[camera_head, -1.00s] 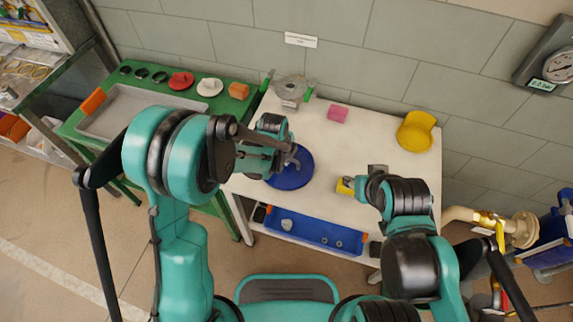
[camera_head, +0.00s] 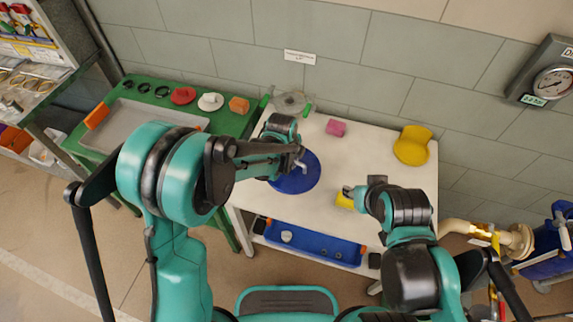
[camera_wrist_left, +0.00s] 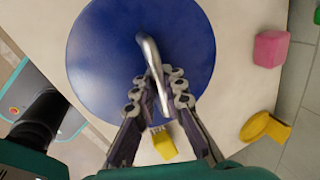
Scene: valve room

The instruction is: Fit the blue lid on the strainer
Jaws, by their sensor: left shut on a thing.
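The blue lid (camera_head: 299,181) is a round disc with a bent metal handle, over the left part of the white table. My left gripper (camera_head: 299,160) is shut on this handle. In the left wrist view the handle runs between the fingertips (camera_wrist_left: 158,92), and the blue lid (camera_wrist_left: 105,60) lies flat beyond them. Its height above the table is hard to tell. The grey metal strainer (camera_head: 291,103) stands at the table's back left, between green clamp-like parts, behind the lid and apart from it. My right gripper (camera_head: 350,191) is by a yellow brush-like thing; its fingers are unclear.
The yellow brush-like thing (camera_head: 343,201) is right of the lid. A pink block (camera_head: 336,128) and a yellow scoop-shaped piece (camera_head: 412,146) are farther back. A green bench (camera_head: 150,84) with a grey tray adjoins on the left. A blue bin (camera_head: 313,243) sits on the lower shelf.

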